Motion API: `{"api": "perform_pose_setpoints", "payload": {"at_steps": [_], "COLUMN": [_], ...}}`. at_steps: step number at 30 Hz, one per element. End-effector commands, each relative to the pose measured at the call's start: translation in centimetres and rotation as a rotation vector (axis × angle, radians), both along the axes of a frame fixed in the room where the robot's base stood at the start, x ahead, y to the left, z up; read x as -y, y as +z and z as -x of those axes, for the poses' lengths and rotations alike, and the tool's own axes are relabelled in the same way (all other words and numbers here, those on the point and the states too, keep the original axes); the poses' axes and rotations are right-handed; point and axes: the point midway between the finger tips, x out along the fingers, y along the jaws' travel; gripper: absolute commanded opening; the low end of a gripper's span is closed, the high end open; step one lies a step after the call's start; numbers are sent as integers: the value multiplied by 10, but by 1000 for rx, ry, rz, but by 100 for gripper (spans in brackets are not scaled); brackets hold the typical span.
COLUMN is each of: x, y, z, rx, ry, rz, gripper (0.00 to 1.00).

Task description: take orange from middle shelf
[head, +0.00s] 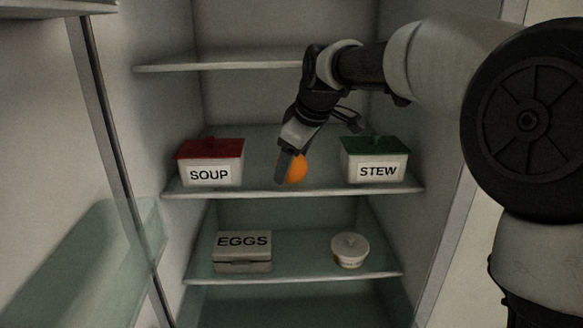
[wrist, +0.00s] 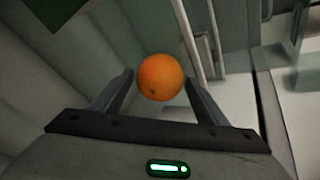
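The orange (head: 298,168) is at the middle shelf (head: 320,188), between the soup box and the stew box. My gripper (head: 287,172) reaches down to it, with one dark finger in front of its left side. In the wrist view the orange (wrist: 160,77) sits between my gripper's two spread fingertips (wrist: 158,80). A small gap shows at the left finger; the right fingertip looks close to the orange. I cannot tell whether it touches. The underside of the orange is partly hidden by the finger.
The red-lidded soup box (head: 210,162) stands left and the green-lidded stew box (head: 374,160) right on the same shelf. The lower shelf holds an egg carton (head: 243,252) and a small white lidded pot (head: 350,250). The upper shelf (head: 220,67) looks empty.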

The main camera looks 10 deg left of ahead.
Motion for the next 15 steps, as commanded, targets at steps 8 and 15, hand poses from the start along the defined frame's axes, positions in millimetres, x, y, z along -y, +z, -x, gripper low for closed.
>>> {"api": "perform_pose_setpoints", "payload": {"at_steps": [8,15], "x": [0,0], "y": [1,3], "z": [0,0], "rx": [1,2], "ry": [0,0], "rz": [-1,-1], "gripper": [29,29]}}
